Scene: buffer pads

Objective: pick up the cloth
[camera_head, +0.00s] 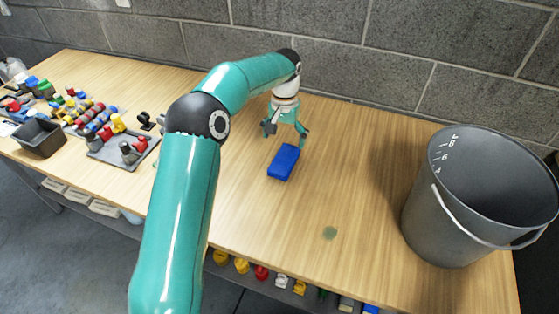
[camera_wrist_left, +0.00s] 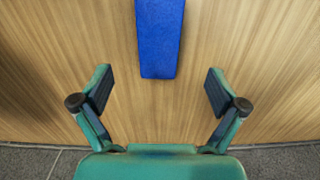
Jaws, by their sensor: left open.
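A blue rectangular block-like cloth (camera_head: 284,162) lies on the wooden table, near its middle in the head view. It also shows at the top centre of the left wrist view (camera_wrist_left: 160,38), its upper end cut off by the picture edge. My left gripper (camera_head: 286,133) is just behind the cloth, on the wall side, with its fingers pointing down. In the left wrist view the left gripper's fingers (camera_wrist_left: 160,91) are spread wide with only bare wood between them. The near end of the cloth lines up with the middle of the gap. My right gripper is not in view.
A large grey bucket (camera_head: 430,215) with a white handle stands at the right of the table. Trays (camera_head: 110,150) and coloured parts fill the left side. A grey block wall is behind.

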